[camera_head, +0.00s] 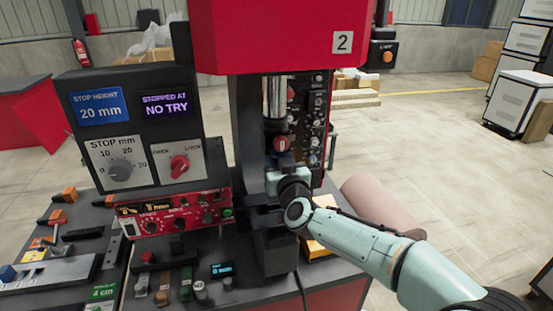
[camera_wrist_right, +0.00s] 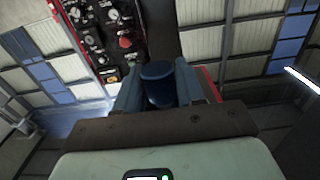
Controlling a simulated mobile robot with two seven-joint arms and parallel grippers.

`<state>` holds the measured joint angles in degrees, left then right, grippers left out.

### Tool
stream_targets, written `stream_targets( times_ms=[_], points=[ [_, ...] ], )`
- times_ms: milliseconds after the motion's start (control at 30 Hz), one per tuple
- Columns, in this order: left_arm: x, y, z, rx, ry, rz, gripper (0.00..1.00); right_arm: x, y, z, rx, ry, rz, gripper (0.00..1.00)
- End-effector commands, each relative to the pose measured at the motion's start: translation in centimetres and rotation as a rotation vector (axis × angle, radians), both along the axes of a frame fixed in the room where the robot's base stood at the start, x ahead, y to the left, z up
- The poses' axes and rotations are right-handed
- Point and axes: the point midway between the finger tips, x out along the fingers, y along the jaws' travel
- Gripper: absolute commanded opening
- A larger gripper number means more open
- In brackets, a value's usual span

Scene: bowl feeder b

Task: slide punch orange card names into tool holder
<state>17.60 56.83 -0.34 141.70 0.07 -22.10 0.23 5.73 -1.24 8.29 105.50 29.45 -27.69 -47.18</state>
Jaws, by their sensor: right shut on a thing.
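My right gripper (camera_head: 278,182) is in the press throat, just below the tool holder. In the right wrist view, the right gripper (camera_wrist_right: 158,90) is shut on a dark blue cylindrical punch (camera_wrist_right: 157,72), which sits between its two fingers. The tool holder (camera_head: 281,144), with a red knob, hangs under the chrome ram (camera_head: 277,98). I cannot tell whether the punch touches or enters it. No readable orange card shows. My left gripper is not in view.
A control box (camera_head: 130,130) stands left of the press, with a red panel (camera_head: 175,213) below it. Several orange, red and blue-topped pieces lie at the bench's left.

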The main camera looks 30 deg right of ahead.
Motion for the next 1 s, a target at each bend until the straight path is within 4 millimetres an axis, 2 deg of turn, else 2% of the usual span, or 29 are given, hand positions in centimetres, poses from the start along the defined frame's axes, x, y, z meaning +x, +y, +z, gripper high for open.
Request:
stream_targets(
  times_ms=[533, 1000],
  points=[
    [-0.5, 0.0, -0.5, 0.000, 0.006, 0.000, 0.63, -2.1, 0.6, 0.2, -0.001, -0.004, 0.001, 0.00],
    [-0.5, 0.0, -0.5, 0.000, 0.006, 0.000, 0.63, -2.4, 0.6, 0.2, -0.001, -0.003, 0.000, 0.00]
  ],
)
